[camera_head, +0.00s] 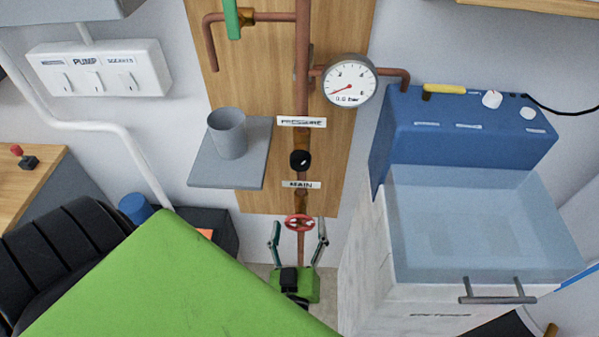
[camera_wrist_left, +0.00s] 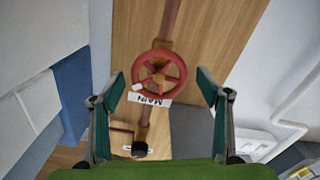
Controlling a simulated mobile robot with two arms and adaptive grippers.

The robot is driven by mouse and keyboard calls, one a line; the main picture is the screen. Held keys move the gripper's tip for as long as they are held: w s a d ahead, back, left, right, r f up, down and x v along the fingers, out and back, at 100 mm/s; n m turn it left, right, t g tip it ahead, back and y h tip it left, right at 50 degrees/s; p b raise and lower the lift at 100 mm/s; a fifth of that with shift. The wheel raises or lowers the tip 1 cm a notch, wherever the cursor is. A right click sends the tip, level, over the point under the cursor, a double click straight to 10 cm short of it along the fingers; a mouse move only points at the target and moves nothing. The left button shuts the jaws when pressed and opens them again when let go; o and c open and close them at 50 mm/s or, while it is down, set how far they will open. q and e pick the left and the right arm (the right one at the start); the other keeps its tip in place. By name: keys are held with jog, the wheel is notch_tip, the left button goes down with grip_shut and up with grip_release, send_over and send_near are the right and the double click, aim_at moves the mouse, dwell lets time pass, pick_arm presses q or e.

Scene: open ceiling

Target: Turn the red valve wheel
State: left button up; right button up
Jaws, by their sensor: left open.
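The red valve wheel (camera_head: 299,222) sits on the copper pipe below the MAIN label (camera_head: 301,184) in the head view. It also shows in the left wrist view as a spoked red wheel (camera_wrist_left: 159,76), with the MAIN label (camera_wrist_left: 150,99) beside it. My left gripper (camera_head: 299,235) is open, its two fingers spread to either side of the wheel in the head view. In the left wrist view the fingers (camera_wrist_left: 160,85) are wide apart with the wheel between and beyond them. I see no contact with the wheel. My right gripper is not in view.
A pressure gauge (camera_head: 350,80) and a black knob (camera_head: 300,160) are above the wheel. A grey cup (camera_head: 227,133) stands on a grey shelf (camera_head: 253,160) at left. A blue unit (camera_head: 465,130) and a clear-lidded white cabinet (camera_head: 365,240) stand close at right.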

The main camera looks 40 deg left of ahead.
pick_arm(q)
jog(key=shift+x, duration=1.3)
jog(key=c, duration=1.2)
jog(key=shift+o, duration=0.2)
jog(key=shift+n, duration=0.3)
jog(key=shift+s+f+n, duration=0.1)
jog(key=shift+n, duration=3)
